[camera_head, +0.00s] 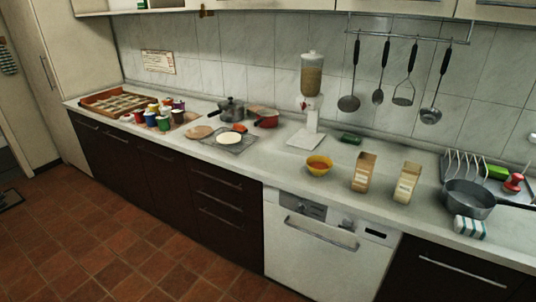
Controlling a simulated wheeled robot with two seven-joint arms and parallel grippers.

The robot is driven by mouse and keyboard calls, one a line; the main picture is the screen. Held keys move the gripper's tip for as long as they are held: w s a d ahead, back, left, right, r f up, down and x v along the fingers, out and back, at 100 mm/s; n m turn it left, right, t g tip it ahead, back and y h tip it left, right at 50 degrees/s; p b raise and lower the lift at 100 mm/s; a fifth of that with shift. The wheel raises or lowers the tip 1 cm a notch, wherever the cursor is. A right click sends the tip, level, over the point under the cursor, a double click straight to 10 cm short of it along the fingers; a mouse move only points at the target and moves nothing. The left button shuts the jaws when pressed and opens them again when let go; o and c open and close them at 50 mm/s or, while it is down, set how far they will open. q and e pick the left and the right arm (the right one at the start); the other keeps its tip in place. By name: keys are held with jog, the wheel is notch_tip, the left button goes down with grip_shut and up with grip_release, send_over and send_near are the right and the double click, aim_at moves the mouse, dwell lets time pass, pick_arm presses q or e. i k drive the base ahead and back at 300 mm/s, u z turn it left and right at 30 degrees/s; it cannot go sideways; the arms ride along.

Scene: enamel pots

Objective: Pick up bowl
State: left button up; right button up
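A small yellow bowl (319,166) stands upright on the countertop, right of the middle of the head view. Something reddish-orange shows inside it. It sits near the counter's front edge, above the white dishwasher. Neither of my grippers shows in the head view, and nothing touches the bowl.
Two cartons, one brown (363,172) and one tan (406,183), stand right of the bowl. A dispenser on a white stand (306,135) is behind it. A grey pot (468,199) is at the right. The counter left of the bowl is clear. Utensils hang above.

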aim_at(319, 165)
jog(key=z, duration=0.2)
jog(key=i, duration=1.2)
jog(key=z, duration=0.75)
